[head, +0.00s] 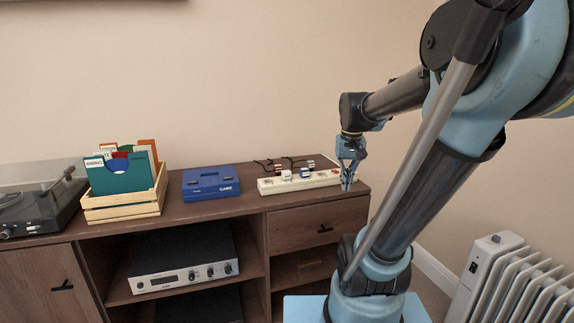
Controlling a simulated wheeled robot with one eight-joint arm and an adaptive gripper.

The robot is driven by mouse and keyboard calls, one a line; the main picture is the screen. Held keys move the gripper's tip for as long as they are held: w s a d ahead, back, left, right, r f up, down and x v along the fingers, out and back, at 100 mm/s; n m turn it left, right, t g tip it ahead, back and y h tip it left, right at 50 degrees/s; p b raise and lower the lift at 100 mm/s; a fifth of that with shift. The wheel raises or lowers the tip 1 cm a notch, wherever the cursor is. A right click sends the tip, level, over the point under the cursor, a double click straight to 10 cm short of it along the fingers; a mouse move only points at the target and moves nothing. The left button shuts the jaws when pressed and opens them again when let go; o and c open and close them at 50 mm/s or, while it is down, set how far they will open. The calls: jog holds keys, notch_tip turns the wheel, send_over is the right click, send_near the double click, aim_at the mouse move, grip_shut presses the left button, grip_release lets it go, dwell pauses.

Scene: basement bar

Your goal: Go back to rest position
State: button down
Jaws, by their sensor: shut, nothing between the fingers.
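My gripper (348,178) is at the end of my blue and black arm in the head view. It points down over the right end of the wooden cabinet top. Its fingers are shut and hold nothing. The fingertips are close to the right end of a cream power strip (327,180), in front of part of it. I cannot tell whether they touch it. The power strip lies along the cabinet top, with white and dark plugs (286,175) on it.
A blue box (210,183), a wooden crate of folders (128,211) and a turntable (35,205) stand on the cabinet (235,206) to the left. A silver amplifier (185,279) sits on its shelf. A white radiator (512,285) stands at lower right. The wall is close behind the cabinet.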

jog(key=s+f+n+t, duration=0.1)
jog(key=s+f, duration=1)
jog(key=s, duration=0.2)
jog(key=shift+f, duration=0.3)
jog(key=shift+s, duration=0.1)
jog(key=shift+w+f, duration=0.2)
jog(key=shift+w, duration=0.2)
